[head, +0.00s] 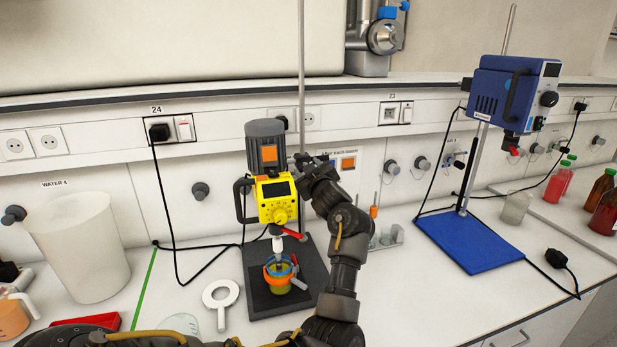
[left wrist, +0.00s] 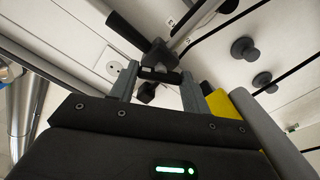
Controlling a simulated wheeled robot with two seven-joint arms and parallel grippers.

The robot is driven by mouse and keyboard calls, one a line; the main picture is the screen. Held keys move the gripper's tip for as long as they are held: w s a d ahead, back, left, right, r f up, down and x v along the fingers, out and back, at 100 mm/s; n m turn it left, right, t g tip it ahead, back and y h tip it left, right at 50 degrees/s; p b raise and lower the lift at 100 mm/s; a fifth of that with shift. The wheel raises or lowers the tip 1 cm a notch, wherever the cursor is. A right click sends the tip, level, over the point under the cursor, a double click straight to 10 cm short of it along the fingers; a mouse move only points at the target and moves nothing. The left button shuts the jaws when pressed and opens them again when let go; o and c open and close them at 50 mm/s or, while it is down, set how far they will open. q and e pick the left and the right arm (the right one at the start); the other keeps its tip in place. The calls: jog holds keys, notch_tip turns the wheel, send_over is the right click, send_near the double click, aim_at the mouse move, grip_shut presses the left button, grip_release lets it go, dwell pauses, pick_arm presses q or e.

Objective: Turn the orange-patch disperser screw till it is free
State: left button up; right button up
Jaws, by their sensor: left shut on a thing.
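The orange-patch disperser (head: 280,200) is a yellow and grey motor unit with an orange patch (head: 269,153), mounted on a vertical rod (head: 301,70) above a dark base plate (head: 262,300). My left gripper (head: 303,162) is beside the disperser's right side, at the rod. The left wrist view shows its two grey fingers (left wrist: 160,88) either side of a dark clamp screw (left wrist: 160,74), shut on it. The clamp (left wrist: 160,52) and rod are just beyond. In the head view the screw is hidden by the gripper. My right gripper is not in view.
A small vessel with a blue and orange rim (head: 279,272) stands under the disperser. A white bucket (head: 78,245) is at left, a white ring-shaped tool (head: 221,298) on the bench. A blue disperser (head: 510,95) on a blue base (head: 470,242) stands at right, bottles beyond.

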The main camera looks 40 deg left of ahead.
pick_arm(q)
jog(key=shift+n+b, duration=5.55)
jog(key=shift+n, duration=0.55)
jog(key=o, duration=1)
jog(key=shift+d, duration=0.1)
